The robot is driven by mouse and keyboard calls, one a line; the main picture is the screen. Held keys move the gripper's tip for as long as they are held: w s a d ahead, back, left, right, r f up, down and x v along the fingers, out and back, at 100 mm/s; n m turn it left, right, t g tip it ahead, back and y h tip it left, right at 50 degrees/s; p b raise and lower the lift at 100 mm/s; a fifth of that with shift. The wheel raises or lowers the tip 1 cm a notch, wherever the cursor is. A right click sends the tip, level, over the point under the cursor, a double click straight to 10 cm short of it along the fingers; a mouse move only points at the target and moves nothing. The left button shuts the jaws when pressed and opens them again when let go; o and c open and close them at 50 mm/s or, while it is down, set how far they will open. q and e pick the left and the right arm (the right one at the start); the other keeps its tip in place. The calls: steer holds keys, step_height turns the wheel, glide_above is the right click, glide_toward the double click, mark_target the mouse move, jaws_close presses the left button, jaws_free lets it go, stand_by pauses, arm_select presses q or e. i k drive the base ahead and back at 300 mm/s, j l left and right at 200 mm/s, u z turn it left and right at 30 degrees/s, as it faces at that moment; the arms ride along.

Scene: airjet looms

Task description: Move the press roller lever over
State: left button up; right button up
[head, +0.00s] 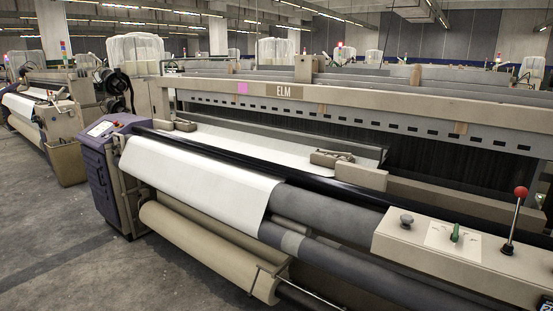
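A lever with a red ball knob (520,192) and a dark metal shaft stands nearly upright, its top tilted slightly right, near the right end of the loom. Its foot is at a beige control housing (395,245). On the same housing a short green handle (455,233) stands on a white plate, with a grey round knob (406,221) to its left. No label shows which of these is the press roller lever.
The loom marked ELM (284,91) fills the middle, with white cloth (195,170) over its front and a beige cloth roll (205,248) below. A purple cabinet (97,175) stands at its left end. Grey floor (45,225) is open at left.

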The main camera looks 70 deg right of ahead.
mark_target(521, 192)
steer(key=z, duration=0.45)
steer(key=i+z, duration=0.15)
steer(key=z, duration=0.25)
steer(key=j+z, duration=0.1)
steer(key=z, duration=0.35)
steer(key=i+j+z, duration=0.1)
steer(key=z, duration=0.3)
